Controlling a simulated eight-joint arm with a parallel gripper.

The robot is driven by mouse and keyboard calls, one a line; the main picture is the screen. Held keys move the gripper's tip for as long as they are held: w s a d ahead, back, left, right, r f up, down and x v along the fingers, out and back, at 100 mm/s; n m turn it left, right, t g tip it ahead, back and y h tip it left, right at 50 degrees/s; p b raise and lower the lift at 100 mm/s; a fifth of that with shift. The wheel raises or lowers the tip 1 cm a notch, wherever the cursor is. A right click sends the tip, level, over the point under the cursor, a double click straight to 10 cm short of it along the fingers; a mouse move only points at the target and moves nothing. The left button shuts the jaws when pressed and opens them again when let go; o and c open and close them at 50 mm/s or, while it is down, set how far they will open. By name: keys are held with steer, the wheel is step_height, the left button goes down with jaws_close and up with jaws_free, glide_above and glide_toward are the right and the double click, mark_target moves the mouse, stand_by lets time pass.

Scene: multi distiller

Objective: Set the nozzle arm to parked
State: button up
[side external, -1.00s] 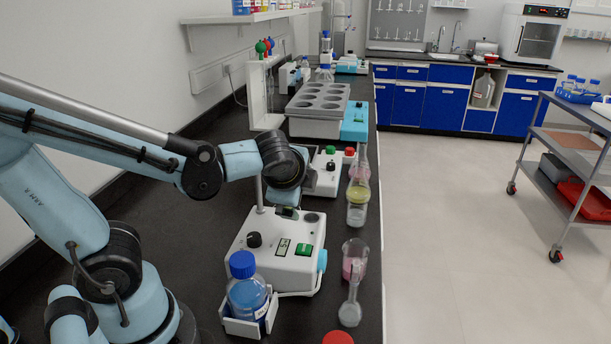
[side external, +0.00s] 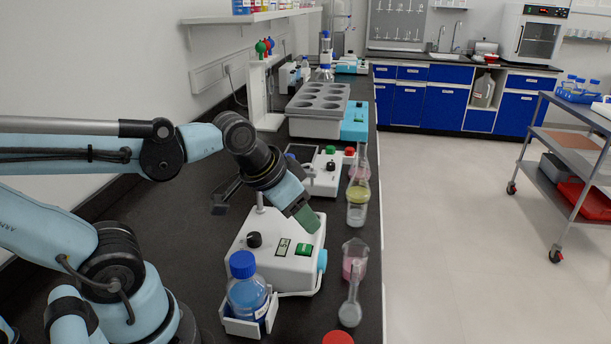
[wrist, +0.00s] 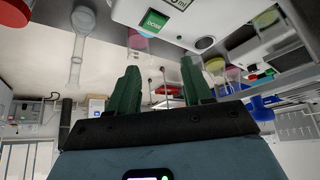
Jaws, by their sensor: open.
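A white dispenser unit (side external: 262,258) stands on the black bench in the side view, with a black knob, a small display and a green button. It also shows upside down at the top of the wrist view (wrist: 190,16). A thin upright post (side external: 260,197) rises from its back left. I cannot clearly make out the nozzle arm; a dark angular piece (side external: 222,198) lies left of the post, and I cannot tell whether it belongs to it. My gripper (side external: 309,219) is over the right part of the unit, tilted downward. In the wrist view its green fingers (wrist: 161,85) are apart and empty.
A blue-capped bottle (side external: 247,288) sits in a holder at the unit's front. A beaker with pink liquid (side external: 354,260) and a clear flask (side external: 350,308) stand to the right, near the bench edge. A flask with yellow liquid (side external: 358,205) stands behind. A second white unit (side external: 322,178) is farther back.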

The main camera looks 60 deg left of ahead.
mark_target(304, 247)
steer(key=g, duration=0.2)
steer(key=m+g, duration=0.1)
steer(key=shift+w+r, duration=0.25)
steer(key=g, duration=0.1)
steer(key=m+g, duration=0.1)
steer(key=g, duration=0.1)
steer(key=shift+w+r+m, duration=0.2)
steer(key=shift+w+m, duration=0.1)
steer(key=shift+w, duration=0.05)
steer(key=shift+f, duration=3.45)
steer(key=r+t, duration=0.1)
steer(key=r+n+t, duration=0.1)
steer(key=r+t, duration=0.1)
steer(key=shift+s+r, duration=0.15)
steer(key=shift+s, duration=0.25)
steer(key=shift+s+r+n+t, duration=0.1)
steer(key=shift+r+n+t, duration=0.5)
steer(key=shift+t, duration=0.4)
steer(key=shift+s+r+n+t, duration=0.1)
steer(key=shift+r+n+t, duration=0.3)
steer(key=shift+r+t, duration=0.45)
steer(key=shift+o, duration=0.3)
steer(key=shift+f, duration=0.15)
